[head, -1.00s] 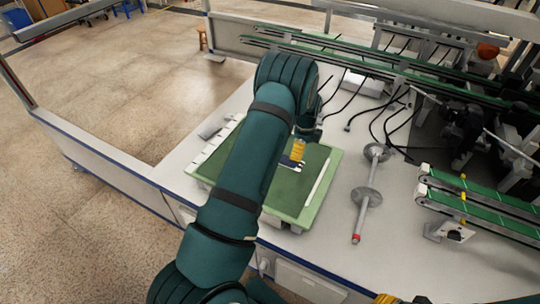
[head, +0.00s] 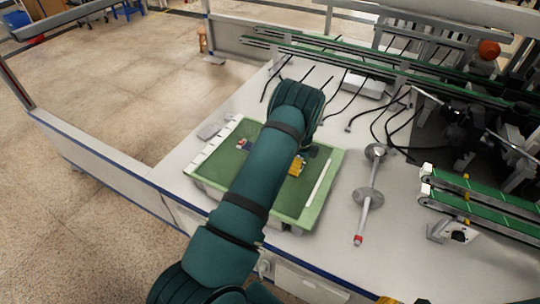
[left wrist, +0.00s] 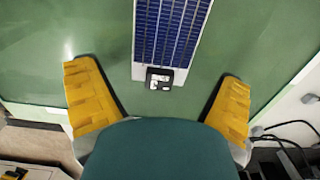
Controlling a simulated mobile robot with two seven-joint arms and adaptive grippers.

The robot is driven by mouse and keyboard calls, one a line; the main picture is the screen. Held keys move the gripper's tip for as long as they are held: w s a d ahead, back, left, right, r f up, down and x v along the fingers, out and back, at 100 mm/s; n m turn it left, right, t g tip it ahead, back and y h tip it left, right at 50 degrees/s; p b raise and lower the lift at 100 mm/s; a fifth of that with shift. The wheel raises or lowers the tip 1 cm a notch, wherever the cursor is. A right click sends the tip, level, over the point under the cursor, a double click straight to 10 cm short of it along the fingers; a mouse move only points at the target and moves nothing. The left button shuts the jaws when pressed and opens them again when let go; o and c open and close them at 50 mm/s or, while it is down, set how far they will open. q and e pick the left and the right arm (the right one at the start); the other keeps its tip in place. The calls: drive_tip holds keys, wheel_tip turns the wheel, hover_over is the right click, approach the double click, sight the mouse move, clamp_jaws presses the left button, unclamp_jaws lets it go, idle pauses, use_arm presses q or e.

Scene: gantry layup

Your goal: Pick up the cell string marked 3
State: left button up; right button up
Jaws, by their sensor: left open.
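The blue cell string (left wrist: 170,30) with pale edges lies on the green tray surface in the left wrist view. A small black-and-white tag (left wrist: 159,79) sits at its near end; its mark is too small to read. My left gripper (left wrist: 156,76) is open, its yellow fingers wide apart on either side of the tag end, touching nothing visible. In the head view, my left gripper (head: 297,165) is low over the green tray (head: 225,170), and my arm hides most of the tray's middle. A small blue, red and white piece (head: 244,144) shows left of the arm. A yellow part at the bottom edge looks like my right gripper (head: 387,299), mostly cut off.
A white bar (head: 319,183) lies along the tray's right side. A metal shaft with discs (head: 366,198) lies right of the tray. Black cables (head: 350,110) and green conveyors (head: 480,195) are beyond and to the right.

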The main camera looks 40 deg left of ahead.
use_arm(q)
clamp_jaws()
